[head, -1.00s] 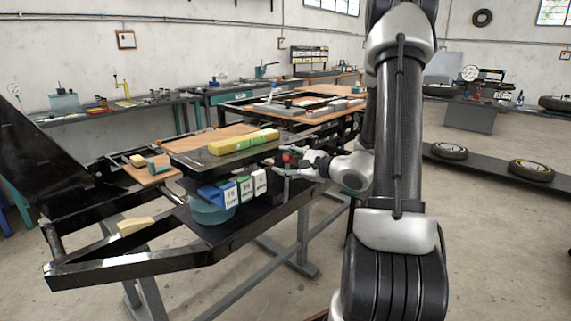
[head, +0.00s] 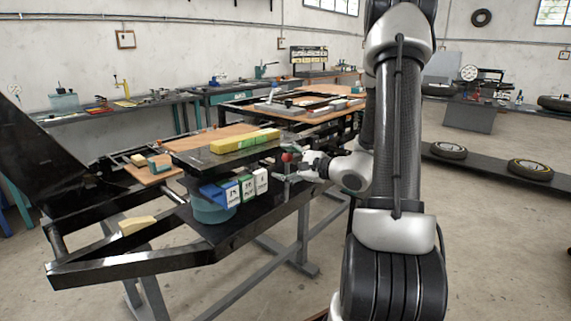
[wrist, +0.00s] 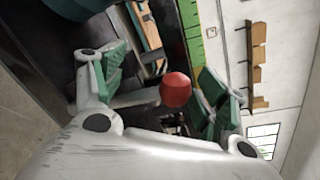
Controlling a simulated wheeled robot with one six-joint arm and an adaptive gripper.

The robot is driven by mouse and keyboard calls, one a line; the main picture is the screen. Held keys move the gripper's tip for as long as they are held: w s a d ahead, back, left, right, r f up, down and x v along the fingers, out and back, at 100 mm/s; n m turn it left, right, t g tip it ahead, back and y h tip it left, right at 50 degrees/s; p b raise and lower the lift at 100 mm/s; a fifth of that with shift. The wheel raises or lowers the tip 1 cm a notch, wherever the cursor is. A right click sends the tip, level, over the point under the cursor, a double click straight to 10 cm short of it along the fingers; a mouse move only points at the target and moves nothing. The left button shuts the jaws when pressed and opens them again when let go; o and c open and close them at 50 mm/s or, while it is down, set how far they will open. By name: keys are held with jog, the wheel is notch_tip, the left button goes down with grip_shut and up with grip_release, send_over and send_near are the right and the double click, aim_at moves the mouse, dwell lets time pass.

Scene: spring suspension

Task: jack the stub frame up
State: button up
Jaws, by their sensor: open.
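The black stub frame (head: 150,262) lies on grey trestle legs at the left of the head view. A dark plate (head: 205,157) sits raised over it, with a yellow-green bar (head: 245,141) on top. A red knob (head: 287,157) on a grey rod stands at the plate's right side. My gripper (head: 302,166) is open beside the knob. In the wrist view the red knob (wrist: 176,90) appears between the spread green-padded fingers of my gripper (wrist: 160,85), with no clear contact. The mechanism under the plate is mostly hidden.
White-labelled blue and green blocks (head: 248,189) and a teal round part (head: 212,207) sit below the plate. A pale wedge (head: 137,225) rests on the frame's left part. Wooden boards (head: 310,90) lie behind.

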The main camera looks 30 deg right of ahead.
jog(key=v, duration=1.2)
